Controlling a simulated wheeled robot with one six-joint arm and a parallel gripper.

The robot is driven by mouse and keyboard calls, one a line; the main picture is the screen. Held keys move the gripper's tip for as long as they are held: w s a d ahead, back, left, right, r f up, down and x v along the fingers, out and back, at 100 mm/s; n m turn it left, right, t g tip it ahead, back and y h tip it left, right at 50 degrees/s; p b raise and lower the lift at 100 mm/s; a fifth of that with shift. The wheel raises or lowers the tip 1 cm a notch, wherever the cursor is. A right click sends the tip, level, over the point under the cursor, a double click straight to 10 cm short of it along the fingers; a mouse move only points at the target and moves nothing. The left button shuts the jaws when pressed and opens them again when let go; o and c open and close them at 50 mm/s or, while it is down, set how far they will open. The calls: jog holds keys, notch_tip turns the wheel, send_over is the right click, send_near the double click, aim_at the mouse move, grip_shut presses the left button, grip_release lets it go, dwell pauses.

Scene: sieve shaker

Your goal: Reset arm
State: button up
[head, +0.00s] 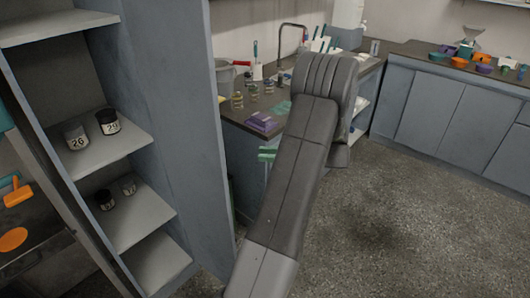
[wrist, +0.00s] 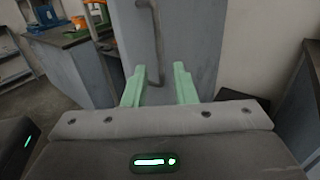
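My arm (head: 298,170) reaches up and forward through the middle of the head view, bent at the elbow. My gripper's two pale green fingers (wrist: 159,88) show in the wrist view, apart with a clear gap and nothing between them. Beyond them stands a blue-grey cabinet door with a handle (wrist: 156,40). In the head view only a bit of green finger (head: 267,154) shows left of my arm; the rest of the gripper is hidden behind the arm.
An open cabinet (head: 150,215) at left holds jars 26 (head: 76,137) and 29 (head: 108,122), with smaller jars below. A counter (head: 245,110) behind my arm holds jars, a bucket (head: 226,77) and purple cloths (head: 262,122). The floor at right (head: 420,220) is clear.

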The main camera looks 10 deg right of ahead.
aim_at(223, 153)
jog(key=shift+a, duration=0.15)
jog(key=p+x, duration=0.1)
jog(key=x, duration=1.2)
jog(key=shift+w, duration=0.1)
jog(key=shift+a+f, duration=0.1)
jog(key=shift+a, duration=0.25)
